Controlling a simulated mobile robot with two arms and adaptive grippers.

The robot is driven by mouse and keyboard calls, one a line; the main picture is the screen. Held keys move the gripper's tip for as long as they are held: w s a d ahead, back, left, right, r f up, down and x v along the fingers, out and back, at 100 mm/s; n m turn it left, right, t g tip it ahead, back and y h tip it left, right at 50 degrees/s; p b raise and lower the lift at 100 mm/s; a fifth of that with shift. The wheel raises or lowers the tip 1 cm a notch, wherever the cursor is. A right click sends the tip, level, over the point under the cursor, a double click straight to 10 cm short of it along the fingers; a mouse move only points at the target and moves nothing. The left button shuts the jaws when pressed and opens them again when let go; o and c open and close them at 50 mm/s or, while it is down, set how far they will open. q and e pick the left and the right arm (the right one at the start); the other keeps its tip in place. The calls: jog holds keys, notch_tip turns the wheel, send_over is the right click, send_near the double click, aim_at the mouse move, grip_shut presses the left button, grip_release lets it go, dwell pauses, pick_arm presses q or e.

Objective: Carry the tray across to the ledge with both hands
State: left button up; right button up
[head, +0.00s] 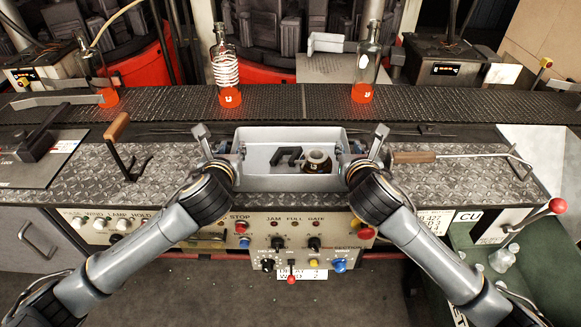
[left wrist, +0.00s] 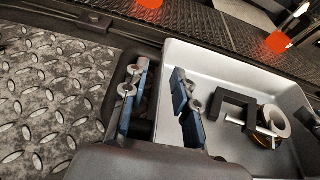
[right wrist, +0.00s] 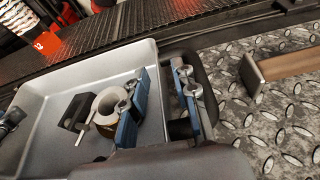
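The grey tray (head: 240,141) sits level at the middle of the front chequer-plate bench. It holds a black bracket (head: 286,155) and a roll (head: 318,162). Dark handle loops show at its two ends in the wrist views. My left gripper (left wrist: 158,102) straddles the tray's left end wall, one finger inside the tray and one outside, with gaps visible. My right gripper (right wrist: 163,100) straddles the right end wall the same way, its fingers apart. The chequer-plate ledge (head: 80,185) runs along both sides of the tray. The tray's underside is hidden.
Orange-bottomed bottles (head: 228,80) stand on the conveyor (head: 170,103) behind. A wooden-handled tool (head: 415,157) lies right of the tray, and another wooden-handled tool (head: 117,128) is to the left. A control panel (head: 290,232) with knobs and a red-tipped lever is in front.

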pick_arm(q)
jog(key=v, duration=1.1)
jog(key=shift+s+r, duration=0.15)
jog(key=shift+s, duration=0.3)
pick_arm(e)
jog(key=shift+s, duration=0.1)
jog(key=v, duration=1.1)
jog(key=shift+s+r, duration=0.1)
jog(key=shift+s, duration=0.3)
